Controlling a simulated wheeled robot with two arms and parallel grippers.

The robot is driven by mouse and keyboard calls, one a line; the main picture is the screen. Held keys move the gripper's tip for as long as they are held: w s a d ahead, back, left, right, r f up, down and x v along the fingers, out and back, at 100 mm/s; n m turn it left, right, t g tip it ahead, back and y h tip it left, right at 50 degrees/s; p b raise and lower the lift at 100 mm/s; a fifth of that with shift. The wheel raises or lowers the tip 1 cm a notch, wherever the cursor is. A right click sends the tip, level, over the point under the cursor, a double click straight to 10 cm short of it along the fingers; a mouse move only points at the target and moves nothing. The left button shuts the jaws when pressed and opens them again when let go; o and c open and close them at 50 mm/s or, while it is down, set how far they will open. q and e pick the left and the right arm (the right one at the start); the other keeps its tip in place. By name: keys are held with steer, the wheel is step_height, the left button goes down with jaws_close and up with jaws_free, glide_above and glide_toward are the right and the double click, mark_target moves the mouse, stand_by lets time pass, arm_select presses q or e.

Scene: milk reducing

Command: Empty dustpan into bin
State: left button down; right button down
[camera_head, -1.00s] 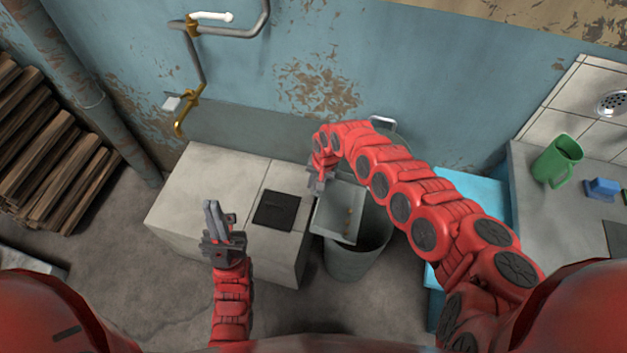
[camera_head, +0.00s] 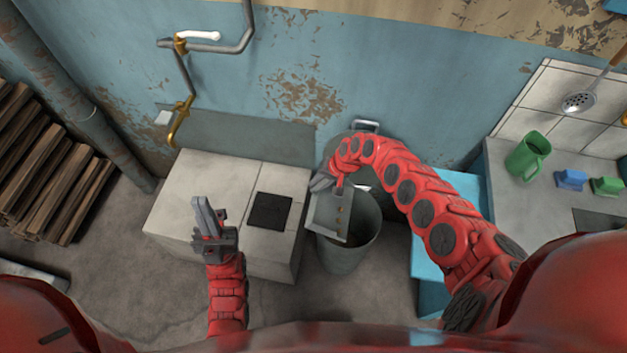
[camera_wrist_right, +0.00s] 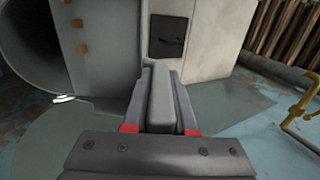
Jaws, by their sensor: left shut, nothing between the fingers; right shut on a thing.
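My right gripper (camera_head: 327,184) is shut on the handle of the grey dustpan (camera_head: 325,215). The dustpan is tilted above the open grey bin (camera_head: 351,254), over the left part of its mouth. Several small brown bits (camera_head: 340,223) lie along the dustpan's right side. In the right wrist view the handle (camera_wrist_right: 161,100) sits between the fingers, with the bits (camera_wrist_right: 80,35) on the pan and the bin (camera_wrist_right: 30,45) at upper left. My left gripper (camera_head: 205,215) is shut and empty, in front of the pale cabinet.
The pale cabinet (camera_head: 200,190) with a black plate (camera_head: 270,211) stands left of the bin. Stacked wood (camera_head: 45,180) is at far left. Pipes (camera_head: 185,80) run along the wall.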

steer(key=shift+s+d+r+p, duration=0.1)
steer(key=shift+d+r+p, duration=0.2)
steer(key=shift+r, duration=0.05)
steer(key=d+y, duration=0.1)
steer(key=d+r+y, duration=0.1)
steer(key=s+d+t+y, duration=0.1)
steer(key=d, duration=0.1)
steer(key=shift+s+d+r, duration=0.1)
steer(key=shift+r, duration=0.1)
stand_by(1.1)
